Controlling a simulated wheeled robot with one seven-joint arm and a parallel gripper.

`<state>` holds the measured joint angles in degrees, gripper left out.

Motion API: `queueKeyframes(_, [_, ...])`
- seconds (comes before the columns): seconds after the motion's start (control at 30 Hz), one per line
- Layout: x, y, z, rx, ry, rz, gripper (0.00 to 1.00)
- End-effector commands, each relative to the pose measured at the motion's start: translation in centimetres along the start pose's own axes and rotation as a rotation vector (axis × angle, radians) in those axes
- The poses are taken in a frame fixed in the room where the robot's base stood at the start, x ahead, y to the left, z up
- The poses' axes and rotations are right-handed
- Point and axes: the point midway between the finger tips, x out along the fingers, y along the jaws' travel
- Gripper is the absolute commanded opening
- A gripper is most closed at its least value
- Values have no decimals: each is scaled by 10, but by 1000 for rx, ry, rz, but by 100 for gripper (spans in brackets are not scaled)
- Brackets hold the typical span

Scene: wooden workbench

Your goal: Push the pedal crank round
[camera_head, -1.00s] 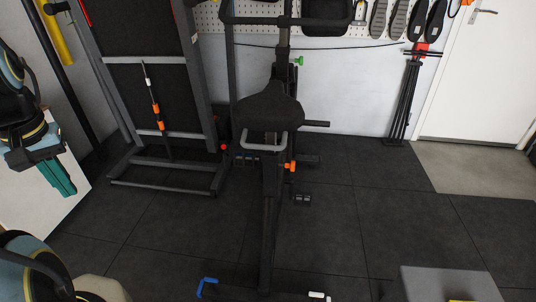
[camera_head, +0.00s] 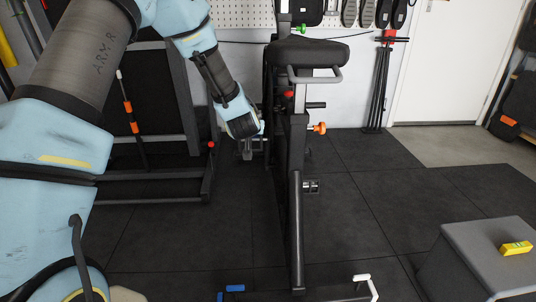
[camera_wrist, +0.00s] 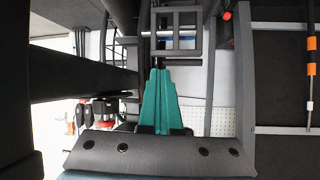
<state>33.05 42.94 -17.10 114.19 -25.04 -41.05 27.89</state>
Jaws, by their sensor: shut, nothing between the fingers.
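The exercise bike (camera_head: 296,215) stands upright with a dark frame and black saddle (camera_head: 305,52). Its left pedal (camera_head: 246,152) hangs just below the end of my arm in the head view. Its right pedal (camera_head: 310,186) shows lower, right of the frame. In the wrist view, my gripper (camera_wrist: 159,72) has teal fingers, shut and empty. Their tips are at the lower edge of a grey open-frame pedal (camera_wrist: 176,30); I cannot tell whether they touch. The crank arm is mostly hidden. In the head view the fingers are hidden behind my wrist.
A folded treadmill (camera_head: 150,100) stands close at the left of my arm. A grey box (camera_head: 490,255) with a yellow item (camera_head: 516,248) on it sits at the lower right. The black floor (camera_head: 375,205) right of the bike is clear.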

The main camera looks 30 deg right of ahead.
Motion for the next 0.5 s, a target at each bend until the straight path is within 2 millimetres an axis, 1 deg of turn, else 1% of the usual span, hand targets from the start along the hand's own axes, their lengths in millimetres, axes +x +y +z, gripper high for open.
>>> queueKeyframes(0.03, [16, 17, 15, 5, 27, -2, 0])
queueKeyframes(0.1, [25, 29, 19, 11, 59, -12, 0])
queueKeyframes(0.2, [32, 39, 20, 16, 84, -21, 0])
queueKeyframes(0.37, [47, 41, 19, 16, 93, -26, 0])
queueKeyframes(0.5, [71, 39, 18, 14, 91, -27, 0])
